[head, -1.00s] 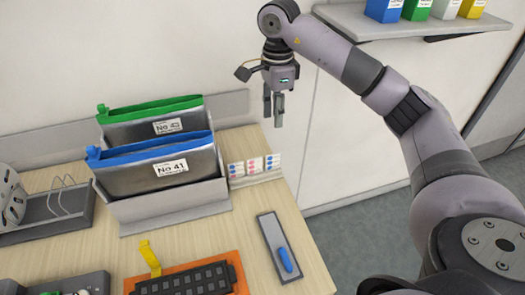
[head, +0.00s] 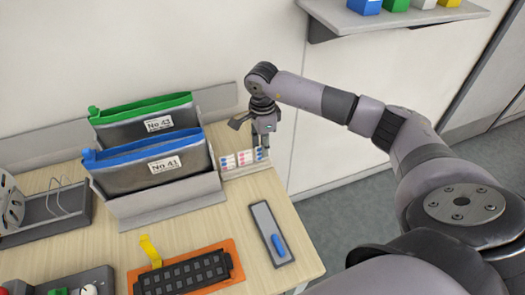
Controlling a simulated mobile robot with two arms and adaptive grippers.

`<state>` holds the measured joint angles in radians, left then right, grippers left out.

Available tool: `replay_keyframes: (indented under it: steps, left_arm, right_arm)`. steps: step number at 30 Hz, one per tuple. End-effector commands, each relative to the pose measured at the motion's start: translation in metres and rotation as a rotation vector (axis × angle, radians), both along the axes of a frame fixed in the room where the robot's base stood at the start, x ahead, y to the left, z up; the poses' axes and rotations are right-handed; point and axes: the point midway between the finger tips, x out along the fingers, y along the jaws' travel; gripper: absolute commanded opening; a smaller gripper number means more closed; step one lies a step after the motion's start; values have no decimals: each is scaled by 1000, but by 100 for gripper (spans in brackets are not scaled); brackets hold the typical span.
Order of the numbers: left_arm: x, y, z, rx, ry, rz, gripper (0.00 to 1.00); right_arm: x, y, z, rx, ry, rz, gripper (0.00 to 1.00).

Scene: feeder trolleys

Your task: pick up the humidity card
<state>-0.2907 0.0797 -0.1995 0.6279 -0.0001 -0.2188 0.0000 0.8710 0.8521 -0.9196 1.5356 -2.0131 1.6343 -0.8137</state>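The humidity cards are small white cards with blue and pink dots. They stand in a row in a low grey holder (head: 250,170) at the back right of the bench, right of the grey pouch rack. The left card (head: 228,161) and the middle card (head: 244,158) show clearly. My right gripper (head: 262,153) points down at the right end of the row, with its fingertips at the rightmost card, which they partly cover. Its fingers look apart; I cannot tell whether they touch the card. My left gripper is out of view.
A grey rack (head: 170,202) holds pouches with blue and green top bars, left of the cards. A grey plate with a blue-handled tool (head: 278,245) lies in front. A black tray on an orange mat (head: 236,262) lies front left. A shelf (head: 400,18) hangs upper right.

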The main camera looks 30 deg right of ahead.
Motion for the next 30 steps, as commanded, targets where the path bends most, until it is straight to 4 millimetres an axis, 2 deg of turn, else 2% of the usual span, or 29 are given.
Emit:
replay_keyframes:
  steps: [1,2,6,15,27,30]
  left_arm:
    - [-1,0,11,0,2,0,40]
    - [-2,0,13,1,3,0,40]
    - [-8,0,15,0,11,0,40]
    - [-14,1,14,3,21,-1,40]
    - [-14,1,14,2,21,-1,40]
    - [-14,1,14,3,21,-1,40]
  right_arm:
    - [-3,1,-4,1,6,0,28]
    - [-5,2,-9,1,6,1,28]
    - [-3,2,-27,3,2,0,28]
    - [-2,1,-33,1,-1,0,27]
    - [-2,1,-32,1,-1,0,0]
    - [-2,1,-32,1,-1,0,0]
